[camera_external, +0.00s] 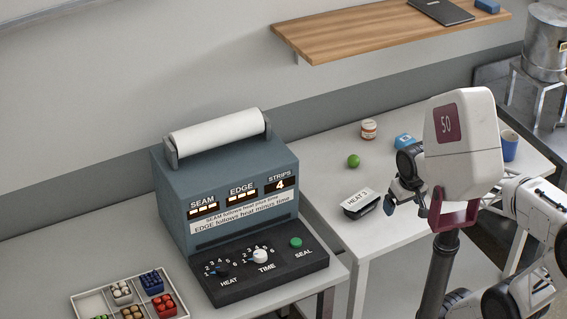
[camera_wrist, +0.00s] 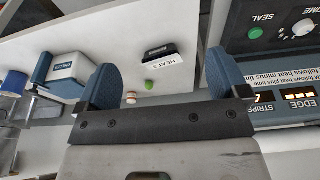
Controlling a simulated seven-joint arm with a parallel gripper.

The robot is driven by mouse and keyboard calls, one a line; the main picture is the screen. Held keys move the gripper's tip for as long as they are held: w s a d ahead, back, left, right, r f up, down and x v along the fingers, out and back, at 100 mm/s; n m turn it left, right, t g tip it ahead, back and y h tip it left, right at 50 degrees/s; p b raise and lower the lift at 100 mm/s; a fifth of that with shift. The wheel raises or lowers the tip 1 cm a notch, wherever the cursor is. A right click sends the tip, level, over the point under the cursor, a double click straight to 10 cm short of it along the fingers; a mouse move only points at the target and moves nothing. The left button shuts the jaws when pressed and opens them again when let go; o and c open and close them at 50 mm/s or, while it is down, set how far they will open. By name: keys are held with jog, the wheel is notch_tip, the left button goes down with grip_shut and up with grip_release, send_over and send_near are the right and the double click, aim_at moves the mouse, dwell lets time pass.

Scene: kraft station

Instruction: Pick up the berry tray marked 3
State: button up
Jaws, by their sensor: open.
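My gripper (camera_external: 404,202) is open and empty, above and to the right of the "HEAT 3" item. In the wrist view, my gripper (camera_wrist: 160,82) shows two blue fingers spread apart.
A blue sealing machine (camera_external: 228,185) with a white roll and HEAT and TIME knobs stands on the left table. A wooden shelf (camera_external: 380,28) hangs above.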

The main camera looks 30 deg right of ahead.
jog(key=shift+o, duration=0.4)
jog(key=n+h, duration=1.3)
jog(key=n, duration=0.8)
send_near(351, 207)
jog(key=shift+t, duration=0.3)
jog(key=x, duration=0.4)
jog(key=shift+s+d+f, duration=0.1)
jog(key=shift+s+f, duration=0.05)
jog(key=shift+x, duration=1.35)
jog(key=shift+x, duration=2.6)
